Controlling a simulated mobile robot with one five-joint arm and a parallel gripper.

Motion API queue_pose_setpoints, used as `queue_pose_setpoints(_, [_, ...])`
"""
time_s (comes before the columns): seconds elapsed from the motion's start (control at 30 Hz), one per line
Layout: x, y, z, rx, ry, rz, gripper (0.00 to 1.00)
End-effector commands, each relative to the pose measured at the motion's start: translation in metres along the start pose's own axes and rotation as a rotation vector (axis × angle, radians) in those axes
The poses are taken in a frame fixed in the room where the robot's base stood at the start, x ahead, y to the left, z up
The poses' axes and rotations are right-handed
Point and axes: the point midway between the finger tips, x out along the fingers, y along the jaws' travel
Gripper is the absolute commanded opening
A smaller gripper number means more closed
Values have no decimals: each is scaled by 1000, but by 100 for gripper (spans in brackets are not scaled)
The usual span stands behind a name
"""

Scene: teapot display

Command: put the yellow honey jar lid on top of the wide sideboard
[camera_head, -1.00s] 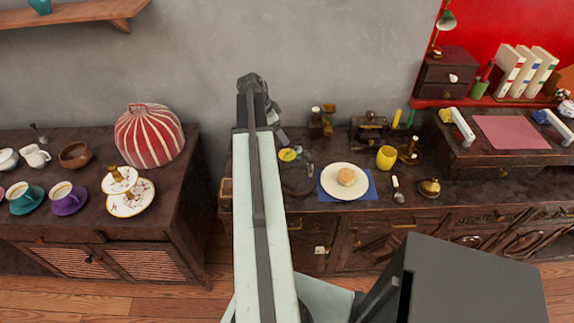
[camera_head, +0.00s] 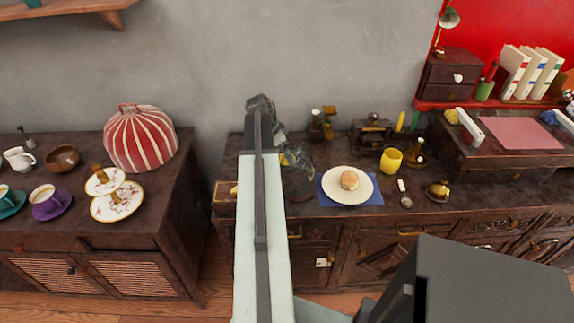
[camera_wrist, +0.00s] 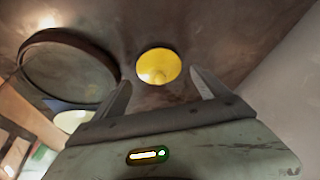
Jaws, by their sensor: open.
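The yellow honey jar lid (camera_wrist: 158,66) is round, with a small knob, and lies on a dark wooden top in the wrist view. It sits just beyond and between the fingertips of my gripper (camera_wrist: 160,85), which is open and empty, apart from the lid. In the head view my gripper (camera_head: 293,165) is low over the left part of the long dark sideboard (camera_head: 440,222) and hides most or all of the lid.
A round dark-rimmed object (camera_wrist: 68,72) stands close left of the lid. A white plate with a bun (camera_head: 347,194) lies on a blue mat, right of my gripper. A yellow cup (camera_head: 391,160) stands further right. A second cabinet (camera_head: 130,240) with crockery is at left.

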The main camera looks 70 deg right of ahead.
Motion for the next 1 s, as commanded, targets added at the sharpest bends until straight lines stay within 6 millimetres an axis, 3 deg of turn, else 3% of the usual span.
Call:
queue_pose_setpoints(0.03, [16,-1,3,1,0,0,85])
queue_pose_setpoints(0.07, [18,-1,3,1,0,0,85])
queue_pose_setpoints(0.3, [16,0,0,0,0,-1,85])
queue_pose_setpoints(0.5, [16,0,0,0,0,0,29])
queue_pose_setpoints(0.6, [16,0,0,0,0,0,17])
queue_pose_setpoints(0.87, [14,0,-2,1,0,0,17])
queue_pose_setpoints(1.0, [0,0,-8,1,0,0,17])
